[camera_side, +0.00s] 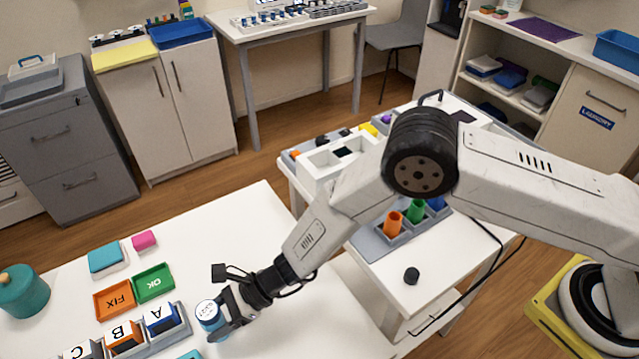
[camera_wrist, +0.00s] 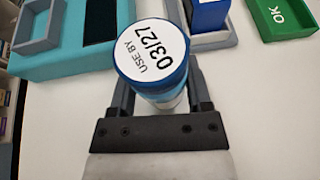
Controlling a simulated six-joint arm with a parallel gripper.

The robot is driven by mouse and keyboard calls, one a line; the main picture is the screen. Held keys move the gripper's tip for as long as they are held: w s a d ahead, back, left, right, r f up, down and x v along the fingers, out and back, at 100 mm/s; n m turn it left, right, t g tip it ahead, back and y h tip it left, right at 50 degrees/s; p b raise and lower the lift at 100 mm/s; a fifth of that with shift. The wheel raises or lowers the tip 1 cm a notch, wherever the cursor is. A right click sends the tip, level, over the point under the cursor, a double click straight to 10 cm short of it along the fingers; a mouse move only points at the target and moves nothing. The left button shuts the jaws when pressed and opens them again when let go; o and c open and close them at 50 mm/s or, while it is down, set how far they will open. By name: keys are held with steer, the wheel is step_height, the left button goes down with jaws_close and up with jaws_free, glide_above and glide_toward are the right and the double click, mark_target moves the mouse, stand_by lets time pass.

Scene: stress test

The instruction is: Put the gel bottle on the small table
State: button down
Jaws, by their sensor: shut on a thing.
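A blue round bottle (camera_side: 209,313), which I take for the gel bottle, has a white round label on top. In the wrist view this bottle (camera_wrist: 152,48) shows the label text "USE BY 03/27". My gripper (camera_side: 219,322) is shut on it, with one finger on each side in the wrist view (camera_wrist: 158,90). The bottle is over the front white worktable (camera_side: 250,235); I cannot tell whether its base touches the top. A smaller white table (camera_side: 440,262), which may be the small table, stands to the right, partly hidden by my arm.
Lettered blocks in a grey rack (camera_side: 160,342), a green OK tray (camera_side: 154,282), an orange FIX tray (camera_side: 115,299) and a teal jar (camera_side: 22,291) are left of the bottle. The smaller table holds colored cups (camera_side: 393,223), a white box (camera_side: 325,165) and a black knob-like piece (camera_side: 411,275).

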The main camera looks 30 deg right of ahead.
jaws_free()
steer(key=shift+f, duration=0.1)
steer(key=shift+d+r, duration=0.1)
steer(key=shift+r, duration=0.1)
steer(key=v, duration=1.2)
stand_by(0.5)
